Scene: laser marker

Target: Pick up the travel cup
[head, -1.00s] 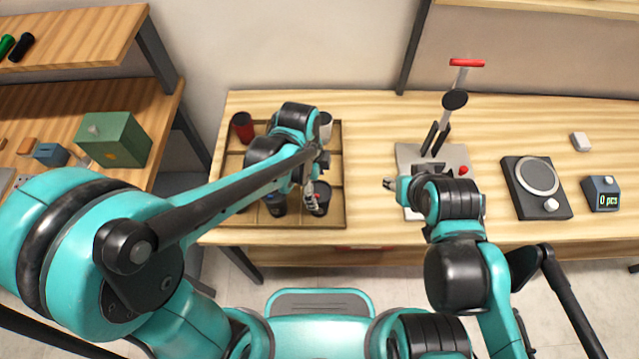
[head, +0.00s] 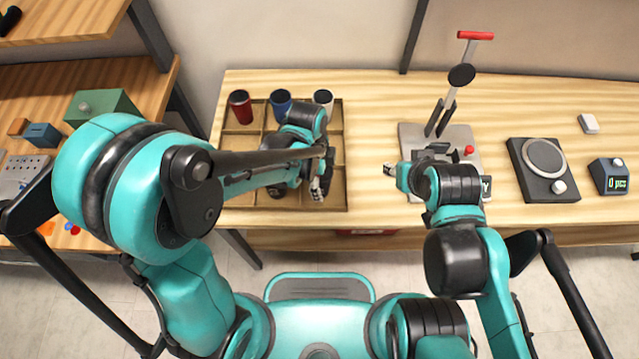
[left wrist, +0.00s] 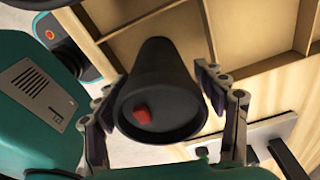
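A black travel cup (left wrist: 165,105) with a red spot on its end fills the space between my left gripper's fingers (left wrist: 160,85) in the left wrist view. The fingers lie against both sides of it. In the head view my left gripper (head: 319,187) is over the front right of the divided tray (head: 235,200), and the cup cannot be made out there. Red (head: 240,107), blue (head: 281,105) and white-sided (head: 323,103) cups with dark lids stand in the back row. My right gripper (head: 391,172) is beside the marking machine, its fingers too small to read.
The laser marking machine (head: 410,140) with its red-handled lever stands right of the tray. A black scale (head: 545,170) and a counter box (head: 608,176) are further right. A shelf with a green box (head: 98,103) is at the left. Bare table lies between tray and machine.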

